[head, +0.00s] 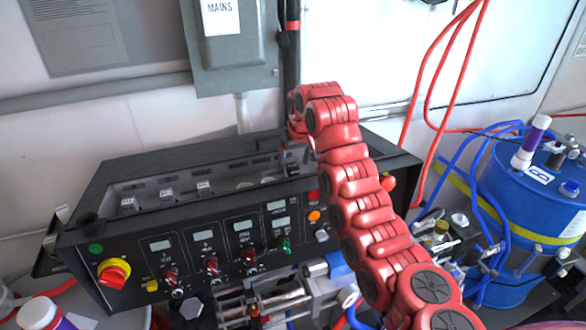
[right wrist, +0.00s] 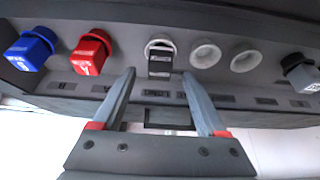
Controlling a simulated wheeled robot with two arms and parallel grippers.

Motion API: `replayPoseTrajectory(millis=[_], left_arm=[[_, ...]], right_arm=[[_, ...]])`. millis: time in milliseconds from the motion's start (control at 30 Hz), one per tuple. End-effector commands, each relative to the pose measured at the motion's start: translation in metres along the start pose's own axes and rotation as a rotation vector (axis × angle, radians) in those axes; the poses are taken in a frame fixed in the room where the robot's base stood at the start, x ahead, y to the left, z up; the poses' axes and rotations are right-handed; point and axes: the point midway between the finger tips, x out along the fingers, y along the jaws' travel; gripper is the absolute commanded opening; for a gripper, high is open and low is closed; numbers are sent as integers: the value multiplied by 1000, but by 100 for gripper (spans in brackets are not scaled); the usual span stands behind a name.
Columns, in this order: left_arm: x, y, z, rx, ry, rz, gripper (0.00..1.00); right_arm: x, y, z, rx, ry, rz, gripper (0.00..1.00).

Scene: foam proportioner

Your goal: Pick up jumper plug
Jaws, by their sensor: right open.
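In the right wrist view a row of capped plugs and round sockets runs along a dark panel. A black plug with a pale label (right wrist: 160,62) sits in a white ring, between and just beyond the tips of my open right gripper (right wrist: 158,76). The fingers look empty; I cannot tell whether they touch the plug. No readable label confirms which plug is the jumper plug. In the head view my right gripper (head: 291,158) is at the black control box (head: 120,170), largely hidden by its own red arm. My left gripper is not in view.
A blue plug (right wrist: 30,50) and a red plug (right wrist: 91,52) sit left of the black one. Pale empty-looking sockets (right wrist: 205,54) and a dark grey plug (right wrist: 301,72) lie right. A blue drum (head: 530,195) with hoses stands right of the box.

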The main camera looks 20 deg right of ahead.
Motion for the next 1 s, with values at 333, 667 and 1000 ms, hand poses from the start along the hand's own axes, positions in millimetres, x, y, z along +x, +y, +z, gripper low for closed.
replayPoseTrajectory(millis=[333, 667, 1000], left_arm=[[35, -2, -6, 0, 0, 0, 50], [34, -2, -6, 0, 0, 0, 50], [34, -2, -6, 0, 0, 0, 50]], right_arm=[[38, 1, 1, -1, 0, 0, 75], [38, 1, 2, 0, 0, 0, 41], [38, 1, 2, 0, 0, 0, 0]])
